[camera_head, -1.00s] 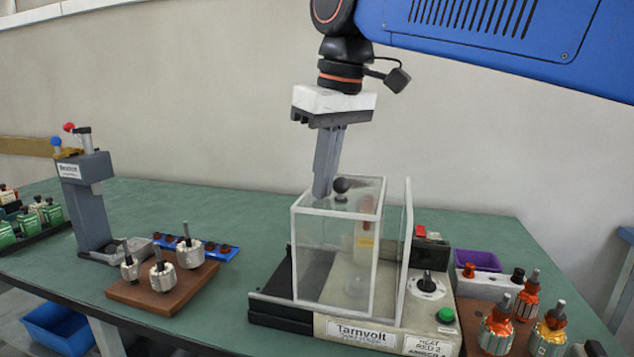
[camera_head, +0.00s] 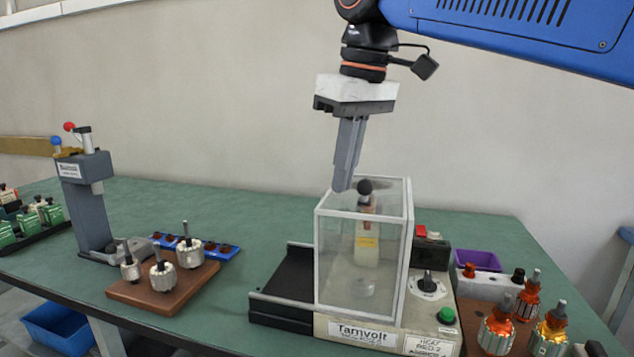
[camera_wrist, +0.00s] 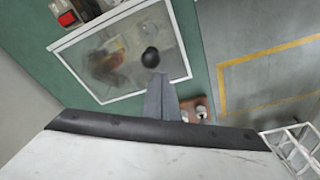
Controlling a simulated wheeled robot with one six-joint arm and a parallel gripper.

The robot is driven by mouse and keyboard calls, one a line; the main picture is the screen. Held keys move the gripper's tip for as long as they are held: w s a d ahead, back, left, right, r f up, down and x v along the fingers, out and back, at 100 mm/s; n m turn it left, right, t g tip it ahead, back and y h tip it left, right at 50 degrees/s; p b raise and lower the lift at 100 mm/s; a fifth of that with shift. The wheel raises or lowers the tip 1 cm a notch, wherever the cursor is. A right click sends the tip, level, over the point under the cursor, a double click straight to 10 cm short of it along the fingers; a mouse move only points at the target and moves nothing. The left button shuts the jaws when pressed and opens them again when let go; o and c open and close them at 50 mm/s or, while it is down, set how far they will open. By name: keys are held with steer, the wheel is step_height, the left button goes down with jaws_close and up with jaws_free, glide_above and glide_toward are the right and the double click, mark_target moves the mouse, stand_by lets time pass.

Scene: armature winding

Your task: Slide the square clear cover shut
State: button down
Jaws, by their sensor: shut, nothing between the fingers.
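The square clear cover (camera_head: 333,262), a white-framed box with a black knob (camera_head: 365,187) on top, stands on the Tamvolt machine (camera_head: 361,333). Its right side now meets the upright clear panel beside the dial, with no gap that I can see. The left part of the machine's dark track (camera_head: 289,283) lies bare. My gripper (camera_head: 342,187) is shut and empty, its fingertips just left of the knob at the cover's top. In the wrist view the fingertips (camera_wrist: 158,80) are close to the knob (camera_wrist: 150,57); I cannot tell whether they touch.
Left of the machine stand a wooden block (camera_head: 162,291) with armatures, a blue strip (camera_head: 220,252) and a grey press (camera_head: 86,208). At right are a green button (camera_head: 446,315), a purple bin (camera_head: 478,261) and orange-wound armatures (camera_head: 497,330). The table behind the press is clear.

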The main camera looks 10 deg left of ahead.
steer(key=shift+a+r, duration=0.1)
steer(key=shift+r, duration=0.75)
steer(key=r, duration=0.2)
steer(key=a+r, duration=0.1)
steer(key=r, duration=0.1)
steer(key=shift+w, duration=0.1)
